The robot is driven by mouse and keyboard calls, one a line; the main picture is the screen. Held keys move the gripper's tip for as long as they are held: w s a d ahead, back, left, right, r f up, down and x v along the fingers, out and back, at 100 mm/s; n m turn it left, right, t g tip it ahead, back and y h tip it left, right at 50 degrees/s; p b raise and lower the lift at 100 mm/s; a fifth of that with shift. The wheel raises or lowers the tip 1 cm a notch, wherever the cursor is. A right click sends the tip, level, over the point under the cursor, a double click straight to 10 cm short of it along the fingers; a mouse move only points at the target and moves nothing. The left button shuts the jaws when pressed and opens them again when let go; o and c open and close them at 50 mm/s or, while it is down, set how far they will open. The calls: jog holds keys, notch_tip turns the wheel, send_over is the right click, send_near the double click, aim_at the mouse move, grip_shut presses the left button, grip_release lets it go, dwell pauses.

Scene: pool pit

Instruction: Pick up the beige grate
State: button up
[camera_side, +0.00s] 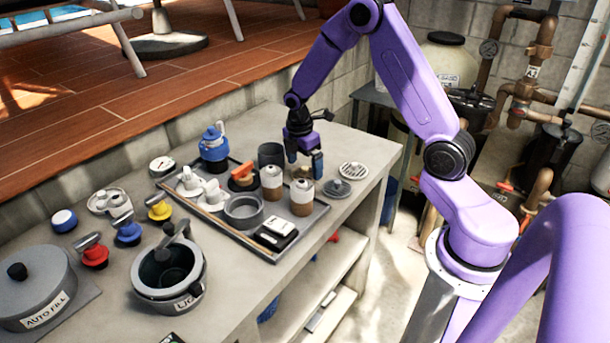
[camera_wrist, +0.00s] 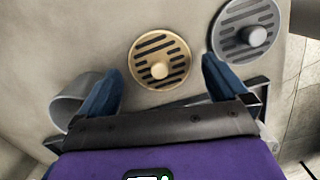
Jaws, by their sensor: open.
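In the wrist view the beige grate (camera_wrist: 178,68) shows just beyond and between my fingertips.
A blue jug (camera_side: 213,146) stands behind. The counter behind the beige grate is clear.

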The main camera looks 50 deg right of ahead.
jog(key=shift+d+f, duration=0.1)
jog(key=shift+f, duration=0.85)
jog(key=c, duration=0.9)
jog(key=shift+o, duration=0.2)
jog(key=shift+r, duration=0.1)
